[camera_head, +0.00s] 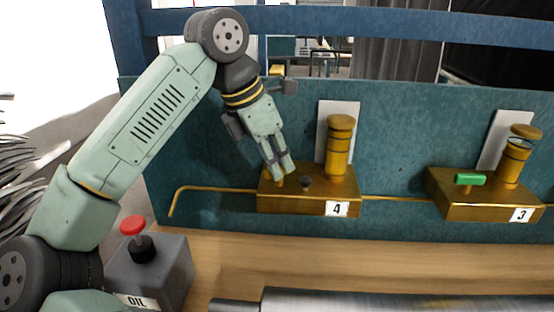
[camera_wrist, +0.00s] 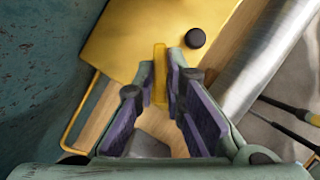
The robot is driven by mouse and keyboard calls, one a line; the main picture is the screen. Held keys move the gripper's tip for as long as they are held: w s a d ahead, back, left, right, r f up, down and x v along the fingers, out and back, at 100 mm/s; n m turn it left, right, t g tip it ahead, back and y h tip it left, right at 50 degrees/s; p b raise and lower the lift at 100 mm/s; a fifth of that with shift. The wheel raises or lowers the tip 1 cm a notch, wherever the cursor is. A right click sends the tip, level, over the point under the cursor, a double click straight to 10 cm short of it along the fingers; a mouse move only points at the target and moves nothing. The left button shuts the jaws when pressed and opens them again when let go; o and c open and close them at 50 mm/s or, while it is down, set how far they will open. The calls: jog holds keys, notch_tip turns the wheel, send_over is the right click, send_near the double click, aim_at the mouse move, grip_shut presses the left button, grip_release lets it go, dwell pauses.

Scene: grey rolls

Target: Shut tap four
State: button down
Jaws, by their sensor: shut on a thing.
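Tap four is a brass block (camera_head: 290,200) with a white "4" label (camera_head: 336,209), fixed low against the blue-green panel. It also shows as a yellow block in the wrist view (camera_wrist: 130,35). My gripper (camera_head: 280,172) points down onto the left part of its top. In the wrist view my gripper (camera_wrist: 163,85) is shut on a narrow yellow handle (camera_wrist: 160,62) between its purple-padded fingers. The fingers hide part of the handle. A small black knob (camera_head: 306,183) stands on the block just right of the fingers, apart from them.
A brass cylinder (camera_head: 339,148) rises behind the knob. A thin brass pipe (camera_head: 215,188) runs through the block. Tap three (camera_head: 478,207) has a green handle (camera_head: 470,179). An oil box (camera_head: 160,275) with a red button (camera_head: 132,225) and a grey roll (camera_head: 400,300) are in front.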

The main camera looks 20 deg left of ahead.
jog(key=m+g, duration=0.1)
jog(key=m, duration=0.2)
jog(key=m+h+p, duration=0.1)
jog(key=m, duration=0.1)
jog(key=shift+w+a+m+g, duration=0.1)
jog(key=shift+w+m+g, duration=0.05)
jog(key=shift+m+g, duration=0.25)
jog(key=shift+p, duration=0.3)
jog(key=c, duration=1.7)
grip_release()
jog(key=shift+o, duration=0.2)
jog(key=v, duration=1.2)
jog(key=shift+a, duration=0.15)
jog(key=shift+f, duration=0.15)
